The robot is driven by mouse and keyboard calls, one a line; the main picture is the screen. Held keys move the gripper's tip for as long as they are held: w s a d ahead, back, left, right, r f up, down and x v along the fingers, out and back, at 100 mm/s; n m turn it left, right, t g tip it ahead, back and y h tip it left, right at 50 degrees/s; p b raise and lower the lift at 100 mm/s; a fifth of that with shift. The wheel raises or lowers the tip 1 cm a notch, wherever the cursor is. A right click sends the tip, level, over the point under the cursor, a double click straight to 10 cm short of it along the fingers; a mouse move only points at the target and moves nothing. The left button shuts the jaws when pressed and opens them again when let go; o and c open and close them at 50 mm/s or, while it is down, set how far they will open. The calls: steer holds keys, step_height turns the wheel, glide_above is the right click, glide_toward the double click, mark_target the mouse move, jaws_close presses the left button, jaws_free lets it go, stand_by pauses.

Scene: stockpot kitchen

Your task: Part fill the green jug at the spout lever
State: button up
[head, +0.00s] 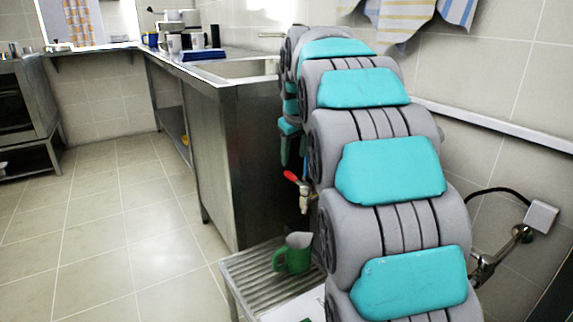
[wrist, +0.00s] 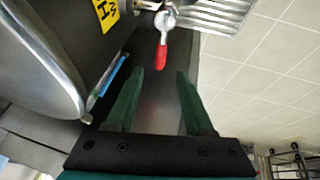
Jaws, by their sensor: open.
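The green jug (head: 293,254) stands upright on a slatted metal stand (head: 258,272), with its handle to the left. A metal spout (head: 305,199) with a red lever (head: 291,176) is above it and slightly to the right. In the wrist view the red lever (wrist: 162,56) hangs from the spout (wrist: 167,20), just beyond the fingertips and roughly between them. My gripper (wrist: 155,77) is open and empty, with its dark green fingers apart. The jug does not show in the wrist view. My arm hides what is behind the spout in the head view.
A steel vessel (wrist: 35,45) with a yellow label (wrist: 106,12) is close on the left in the wrist view. A steel counter (head: 222,150) with a sink (head: 236,69) is behind the stand. Open tiled floor (head: 120,225) lies to the left.

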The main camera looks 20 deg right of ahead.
mark_target(292, 176)
steer(key=x, duration=0.7)
steer(key=shift+f, duration=0.3)
jaws_close()
stand_by(1.1)
